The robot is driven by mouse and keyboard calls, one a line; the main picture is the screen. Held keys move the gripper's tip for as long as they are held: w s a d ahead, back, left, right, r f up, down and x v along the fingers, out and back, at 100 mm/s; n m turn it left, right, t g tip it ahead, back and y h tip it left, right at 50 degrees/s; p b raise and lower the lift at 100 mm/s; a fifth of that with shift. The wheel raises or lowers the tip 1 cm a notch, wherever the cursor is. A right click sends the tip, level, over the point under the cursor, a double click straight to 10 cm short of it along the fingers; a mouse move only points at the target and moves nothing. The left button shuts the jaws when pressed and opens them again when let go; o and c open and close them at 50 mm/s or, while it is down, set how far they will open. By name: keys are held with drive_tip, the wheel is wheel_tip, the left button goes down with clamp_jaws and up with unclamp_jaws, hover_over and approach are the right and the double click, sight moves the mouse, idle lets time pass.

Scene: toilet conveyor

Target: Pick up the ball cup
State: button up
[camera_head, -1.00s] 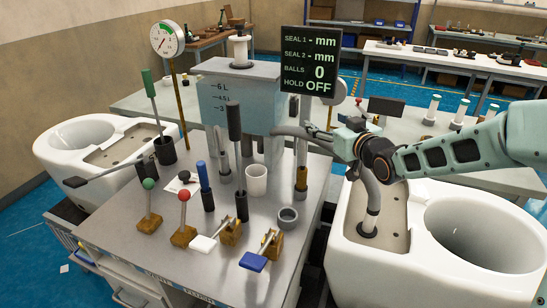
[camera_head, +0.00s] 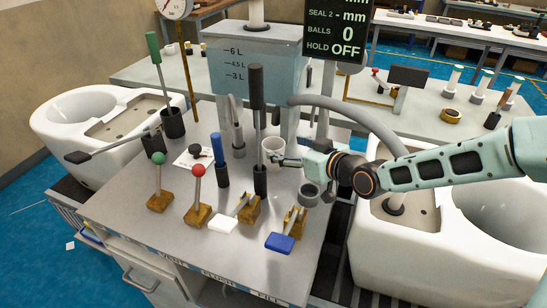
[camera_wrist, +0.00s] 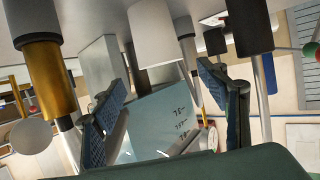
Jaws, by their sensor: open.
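The ball cup, a plain white cup (camera_head: 273,146), stands upright on the grey bench top behind a tall black-handled lever. My gripper (camera_head: 284,160) is at the cup's right side, with its fingers pointing left; whether they touch the cup cannot be told in the head view. In the wrist view, where the bench is at the top, the white cup (camera_wrist: 157,32) is beyond the two dark ridged fingers. My gripper (camera_wrist: 165,100) is open and empty there, with the cup seen above the gap between the fingertips.
The tall black-handled lever (camera_head: 256,95) stands just left of the cup. A grey ring-shaped holder (camera_head: 309,194) is below my gripper. A water tank (camera_head: 258,70) and bent grey hose (camera_head: 345,110) are behind. Levers with red (camera_head: 198,170) and green knobs stand in front left.

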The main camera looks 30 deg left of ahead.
sight(268, 142)
drive_tip(key=shift+x, duration=3.7)
drive_tip(key=shift+s+d+f, duration=0.1)
drive_tip(key=shift+s, duration=0.05)
drive_tip(key=c, duration=1.3)
